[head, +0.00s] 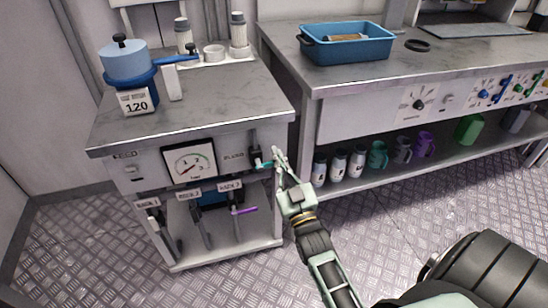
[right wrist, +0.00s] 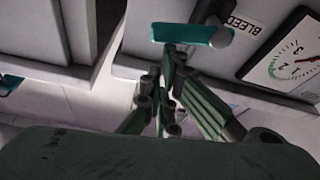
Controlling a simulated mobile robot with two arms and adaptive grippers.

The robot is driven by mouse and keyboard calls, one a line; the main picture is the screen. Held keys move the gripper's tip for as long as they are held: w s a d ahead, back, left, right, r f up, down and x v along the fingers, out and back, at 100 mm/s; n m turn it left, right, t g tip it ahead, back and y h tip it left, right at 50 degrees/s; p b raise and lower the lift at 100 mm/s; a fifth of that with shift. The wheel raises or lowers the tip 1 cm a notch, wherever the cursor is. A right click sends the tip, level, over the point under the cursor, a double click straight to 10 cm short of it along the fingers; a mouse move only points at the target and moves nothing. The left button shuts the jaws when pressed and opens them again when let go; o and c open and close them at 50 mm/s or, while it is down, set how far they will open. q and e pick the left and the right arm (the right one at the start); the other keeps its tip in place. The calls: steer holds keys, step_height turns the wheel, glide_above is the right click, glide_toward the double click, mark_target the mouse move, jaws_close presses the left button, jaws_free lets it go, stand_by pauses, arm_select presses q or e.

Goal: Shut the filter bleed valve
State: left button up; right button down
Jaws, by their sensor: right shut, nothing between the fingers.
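The bleed valve (head: 256,158) is on the front panel of the left cabinet, right of the gauge, by a label reading BLEED. Its teal lever (head: 266,164) points sideways to the right, roughly level. In the right wrist view the teal lever (right wrist: 182,34) lies across the top, with its round hub at one end. My right gripper (head: 280,157) is shut and empty, its fingertips at the lever's free end. In the right wrist view the fingertips (right wrist: 172,55) are just below the lever; I cannot tell whether they touch it. My left gripper is not in view.
Below hang several labelled valves, one with a purple lever (head: 244,211). A blue pot (head: 125,62) stands on the cabinet. The right bench (head: 300,62) has a blue tray (head: 347,50) and a shelf of mugs. The floor in front is clear.

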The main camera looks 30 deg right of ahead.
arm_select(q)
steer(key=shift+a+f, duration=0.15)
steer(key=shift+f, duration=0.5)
arm_select(e)
steer(key=shift+s+d+f+m+h, duration=0.1)
steer(key=shift+d+f+m+h, duration=0.2)
steer(key=shift+m, duration=0.55)
steer(key=shift+s+d+f+m+h, duration=0.1)
steer(key=shift+d+f+m+h, duration=0.2)
steer(key=shift+m, duration=0.55)
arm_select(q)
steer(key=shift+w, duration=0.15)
arm_select(e)
steer(key=shift+a, duration=0.1)
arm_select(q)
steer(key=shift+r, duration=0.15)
arm_select(e)
steer(key=shift+w+r, duration=0.1)
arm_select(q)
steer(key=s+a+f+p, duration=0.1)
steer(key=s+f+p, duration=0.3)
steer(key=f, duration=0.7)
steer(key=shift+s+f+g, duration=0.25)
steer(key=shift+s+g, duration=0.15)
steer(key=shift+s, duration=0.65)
arm_select(e)
steer(key=s+a, duration=0.2)
steer(key=s, duration=0.7)
steer(key=shift+a+r, duration=0.2)
steer(key=shift+a, duration=0.1)
